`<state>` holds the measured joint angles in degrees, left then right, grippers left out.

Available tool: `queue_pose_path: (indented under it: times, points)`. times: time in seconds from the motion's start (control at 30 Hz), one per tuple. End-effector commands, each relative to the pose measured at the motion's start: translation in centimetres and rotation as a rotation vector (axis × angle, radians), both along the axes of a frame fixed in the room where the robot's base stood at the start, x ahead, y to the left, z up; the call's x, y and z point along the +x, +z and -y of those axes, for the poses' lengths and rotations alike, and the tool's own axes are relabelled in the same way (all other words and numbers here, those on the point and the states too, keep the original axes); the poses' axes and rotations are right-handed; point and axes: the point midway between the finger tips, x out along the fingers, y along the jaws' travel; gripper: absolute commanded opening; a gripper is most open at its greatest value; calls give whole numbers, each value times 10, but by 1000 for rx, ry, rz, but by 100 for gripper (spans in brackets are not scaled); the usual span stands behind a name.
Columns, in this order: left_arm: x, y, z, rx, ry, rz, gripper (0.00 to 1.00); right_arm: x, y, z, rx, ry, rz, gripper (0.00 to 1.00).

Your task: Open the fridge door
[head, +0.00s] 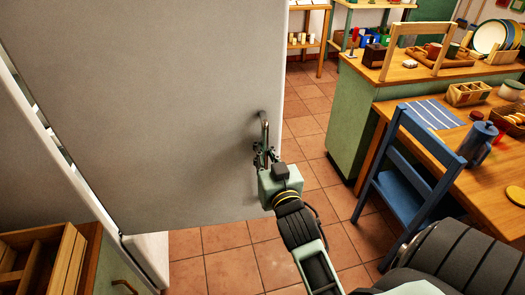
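The fridge door (150,110) is a large plain grey panel filling the left half of the head view. Its upright metal handle (264,125) is near the door's right edge. My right gripper (265,157) is at the handle's lower end, its dark fingers closed around the bar; the exact contact is small in view. A narrow gap with a white edge (70,155) runs along the door's left side, and a white fridge part (150,258) shows below it. The door stands out over the floor. My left gripper is not in view.
A wooden drawer or crate (45,255) is at the lower left. A blue chair (410,170) and a wooden table (480,155) with a blue jug (478,143) stand at right, by a green counter (350,120). Tiled floor (310,125) is clear between door and counter.

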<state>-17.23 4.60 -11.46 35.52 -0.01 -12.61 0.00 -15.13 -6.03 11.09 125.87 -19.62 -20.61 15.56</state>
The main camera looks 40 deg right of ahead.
Motion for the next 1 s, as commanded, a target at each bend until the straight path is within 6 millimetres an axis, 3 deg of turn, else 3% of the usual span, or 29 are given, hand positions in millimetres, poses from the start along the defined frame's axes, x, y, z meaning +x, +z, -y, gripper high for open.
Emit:
queue_pose_path:
  times: [0.17,0.53,1.0]
  points:
    - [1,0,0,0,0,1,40,0,0,1,-2,-2,0,22]
    - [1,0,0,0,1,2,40,0,6,0,-1,0,3,22]
    - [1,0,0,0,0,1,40,0,88,1,-2,-1,7,22]
